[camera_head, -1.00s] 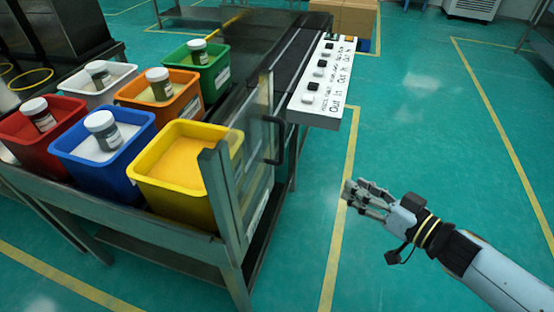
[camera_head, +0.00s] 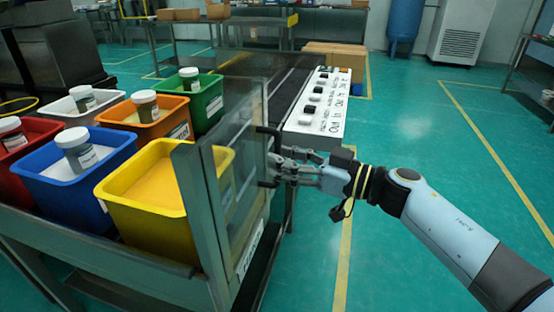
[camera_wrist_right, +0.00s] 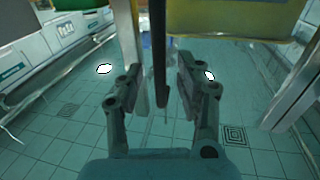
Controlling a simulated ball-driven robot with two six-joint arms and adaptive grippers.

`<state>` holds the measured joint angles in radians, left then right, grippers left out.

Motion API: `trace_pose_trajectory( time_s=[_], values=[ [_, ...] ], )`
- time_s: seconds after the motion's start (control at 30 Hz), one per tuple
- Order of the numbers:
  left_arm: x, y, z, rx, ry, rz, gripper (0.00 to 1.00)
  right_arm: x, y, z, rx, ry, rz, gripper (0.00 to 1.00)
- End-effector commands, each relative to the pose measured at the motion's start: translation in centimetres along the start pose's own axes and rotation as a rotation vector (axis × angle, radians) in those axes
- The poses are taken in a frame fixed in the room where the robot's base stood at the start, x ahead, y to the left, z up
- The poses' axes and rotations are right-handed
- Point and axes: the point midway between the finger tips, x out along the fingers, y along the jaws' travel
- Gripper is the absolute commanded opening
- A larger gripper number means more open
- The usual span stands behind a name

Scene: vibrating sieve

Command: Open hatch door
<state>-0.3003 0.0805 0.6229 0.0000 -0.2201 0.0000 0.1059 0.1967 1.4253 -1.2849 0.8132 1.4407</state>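The hatch door (camera_head: 252,172) is a clear panel in a grey metal frame at the right end of the metal table. Its dark handle (camera_head: 268,131) stands on the outer face. My right gripper (camera_head: 281,166) is at the handle, coming from the right, and hides its middle. In the right wrist view, the handle (camera_wrist_right: 159,60) is a dark upright bar between the two fingers of my gripper (camera_wrist_right: 159,90). The fingers are apart, with gaps on both sides of the bar. My left gripper is not in view.
Behind the door stand a yellow bin (camera_head: 150,228), a blue bin (camera_head: 62,200) and other coloured bins, several holding jars. A white control panel (camera_head: 318,110) with buttons lies beyond the door. The green floor (camera_head: 420,130) to the right is mostly clear.

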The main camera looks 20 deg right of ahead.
Motion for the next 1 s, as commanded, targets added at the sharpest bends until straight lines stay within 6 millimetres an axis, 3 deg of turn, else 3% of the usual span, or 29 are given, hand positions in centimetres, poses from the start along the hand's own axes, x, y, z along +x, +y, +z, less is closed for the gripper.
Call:
trace_pose_trajectory(
  time_s=[0.17, 0.47, 0.73, 1.0],
  values=[
    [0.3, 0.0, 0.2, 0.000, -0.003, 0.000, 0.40, 1.7, 0.0, 0.1, 0.001, 0.000, 0.000, 0.36],
    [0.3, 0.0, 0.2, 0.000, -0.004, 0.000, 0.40, 1.9, 0.0, 0.1, 0.001, -0.001, 0.000, 0.36],
    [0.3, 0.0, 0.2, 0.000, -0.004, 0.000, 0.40, 1.9, 0.0, 0.1, 0.001, -0.001, 0.000, 0.02],
    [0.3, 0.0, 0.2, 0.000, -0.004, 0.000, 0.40, 1.9, 0.0, 0.1, 0.001, -0.001, 0.000, 0.00]
  ],
)
